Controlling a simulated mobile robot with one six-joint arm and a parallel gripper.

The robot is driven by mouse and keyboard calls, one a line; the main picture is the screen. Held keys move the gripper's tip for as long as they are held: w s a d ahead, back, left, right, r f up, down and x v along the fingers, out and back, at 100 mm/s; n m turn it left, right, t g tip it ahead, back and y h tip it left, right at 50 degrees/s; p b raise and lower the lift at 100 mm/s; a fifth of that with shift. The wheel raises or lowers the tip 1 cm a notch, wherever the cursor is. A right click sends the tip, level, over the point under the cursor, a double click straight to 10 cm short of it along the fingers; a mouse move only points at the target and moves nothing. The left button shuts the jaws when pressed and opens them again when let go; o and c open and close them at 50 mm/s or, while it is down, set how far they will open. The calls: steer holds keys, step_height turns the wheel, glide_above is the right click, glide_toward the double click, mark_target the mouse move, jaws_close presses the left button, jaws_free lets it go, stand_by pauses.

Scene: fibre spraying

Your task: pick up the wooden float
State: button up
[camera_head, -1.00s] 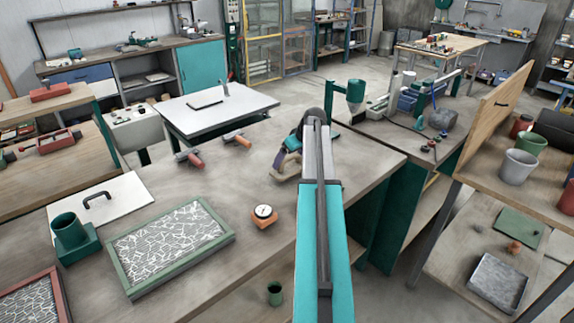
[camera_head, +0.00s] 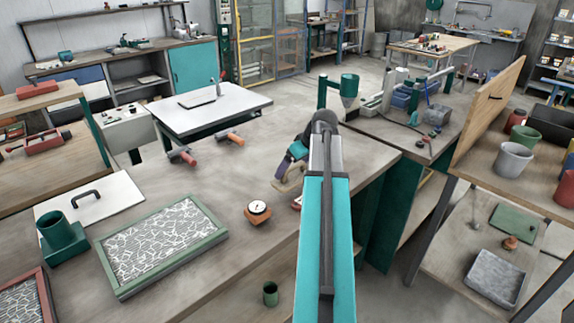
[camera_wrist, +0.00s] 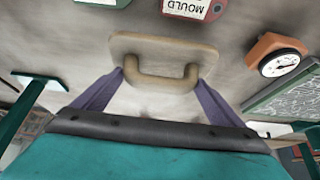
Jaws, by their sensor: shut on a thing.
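The wooden float is a pale flat board with a raised handle; it shows in the wrist view (camera_wrist: 165,58) between the purple fingers of my gripper (camera_wrist: 160,80). The fingers are shut on the float's handle, one at each end. In the head view my gripper (camera_head: 284,172) is over the workbench, left of my teal arm, with the float's pale edge (camera_head: 289,184) just below it. My arm and gripper hide part of the float there. I cannot tell whether its base touches the bench.
An orange dial gauge (camera_head: 257,211) sits on the workbench (camera_head: 200,285) near the float. A green-framed fibre panel (camera_head: 160,246) and green cup holder (camera_head: 62,238) are further left. A red tag reading "MOULD" (camera_wrist: 195,8) lies beside the float.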

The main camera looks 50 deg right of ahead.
mark_target(292, 179)
steer(key=shift+s+a+r+b, duration=0.1)
steer(key=shift+s+a, duration=0.25)
steer(key=shift+s, duration=0.25)
steer(key=shift+s+a+r+b, duration=0.15)
steer(key=shift+s+a, duration=0.2)
steer(key=shift+s, duration=0.3)
steer(key=shift+s+a+f+b, duration=0.1)
steer(key=shift+s+a, duration=0.25)
steer(key=shift+s, duration=0.25)
